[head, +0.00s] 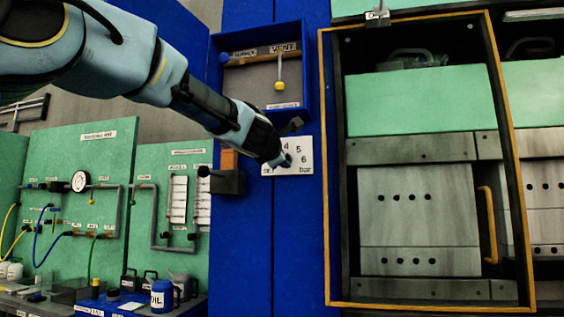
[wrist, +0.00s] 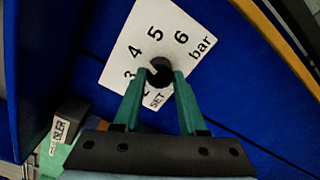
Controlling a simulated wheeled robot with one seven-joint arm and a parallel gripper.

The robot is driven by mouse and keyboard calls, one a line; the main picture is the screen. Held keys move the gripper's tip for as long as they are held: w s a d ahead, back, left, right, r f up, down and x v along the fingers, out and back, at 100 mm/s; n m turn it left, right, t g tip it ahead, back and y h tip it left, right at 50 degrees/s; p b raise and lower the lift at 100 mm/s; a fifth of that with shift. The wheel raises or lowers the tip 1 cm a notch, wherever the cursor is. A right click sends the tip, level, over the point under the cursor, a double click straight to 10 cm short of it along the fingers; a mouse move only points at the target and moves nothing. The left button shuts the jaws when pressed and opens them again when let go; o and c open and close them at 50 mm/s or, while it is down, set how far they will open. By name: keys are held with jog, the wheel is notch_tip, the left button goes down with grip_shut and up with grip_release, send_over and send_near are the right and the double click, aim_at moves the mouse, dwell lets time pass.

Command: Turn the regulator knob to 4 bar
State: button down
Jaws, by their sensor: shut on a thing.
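The plate (wrist: 187,22) shows 3, 4, 5, 6, "bar" and "SET" in the wrist view, appearing tilted. The dark round regulator knob (wrist: 160,70) is near the plate's middle. My gripper (wrist: 163,78) has its two green fingers shut on the knob, one on each side. In the head view my gripper (head: 280,161) reaches the plate from the upper left and hides part of it. I cannot tell which number the knob points to.
A blue box with a yellow-tipped vent lever (head: 279,85) is above the plate. A dark block with an orange top (head: 228,180) is to its left. A press with a yellow-framed opening (head: 325,200) stands to the right. A green gauge panel (head: 80,150) is at left.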

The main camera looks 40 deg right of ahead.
jog(key=shift+f+n+b, duration=0.15)
jog(key=shift+n+b, duration=0.2)
jog(key=shift+n, duration=1.15)
jog(key=shift+c, duration=2.3)
grip_release()
jog(key=b+v, duration=0.2)
jog(key=v, duration=0.8)
jog(key=shift+s+a, duration=0.15)
jog(key=shift+a, duration=0.2)
